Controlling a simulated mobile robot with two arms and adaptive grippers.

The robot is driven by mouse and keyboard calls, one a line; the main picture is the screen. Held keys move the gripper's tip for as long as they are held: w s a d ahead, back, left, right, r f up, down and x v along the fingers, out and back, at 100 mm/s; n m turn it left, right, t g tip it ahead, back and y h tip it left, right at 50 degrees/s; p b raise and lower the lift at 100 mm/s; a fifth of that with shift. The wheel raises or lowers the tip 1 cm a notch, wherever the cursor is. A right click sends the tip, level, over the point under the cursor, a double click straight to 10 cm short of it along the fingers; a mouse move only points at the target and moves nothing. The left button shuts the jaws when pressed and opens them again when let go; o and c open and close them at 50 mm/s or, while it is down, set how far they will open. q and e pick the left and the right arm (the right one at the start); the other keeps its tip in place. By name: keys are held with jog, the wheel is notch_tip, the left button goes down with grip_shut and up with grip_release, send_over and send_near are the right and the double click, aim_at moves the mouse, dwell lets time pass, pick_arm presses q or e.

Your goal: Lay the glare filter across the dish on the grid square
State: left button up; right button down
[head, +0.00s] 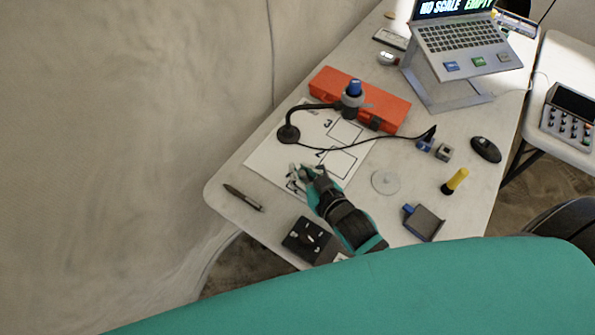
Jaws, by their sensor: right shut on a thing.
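My right gripper (304,172) is over the lower left part of the white grid sheet (268,153), near the square marked 2. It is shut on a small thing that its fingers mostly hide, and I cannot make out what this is. A clear round disc (385,182) lies flat on the table to the right of the gripper. I cannot tell whether it is the glare filter or a dish. No dish shows clearly on the sheet; the gripper and its wrist cover part of the lower squares. My left gripper is not in view.
A pen (243,197), a black box (306,240), a grey block (424,222), a yellow-topped cylinder (455,181) and a mouse (486,149) lie around. A laptop (468,45) stands behind.

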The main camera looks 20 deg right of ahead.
jog(key=shift+w+a+f, duration=0.1)
jog(key=shift+w+a, duration=0.1)
jog(key=shift+w, duration=0.55)
notch_tip(320, 180, down, 4)
jog(key=shift+w+a+r, duration=0.1)
jog(key=shift+r, duration=0.15)
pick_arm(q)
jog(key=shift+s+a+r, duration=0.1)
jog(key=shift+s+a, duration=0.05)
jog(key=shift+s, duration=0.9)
pick_arm(e)
jog(key=shift+f, duration=0.35)
jog(key=c, duration=1.3)
grip_release()
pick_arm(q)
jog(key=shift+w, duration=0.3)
pick_arm(e)
jog(key=shift+o, duration=0.2)
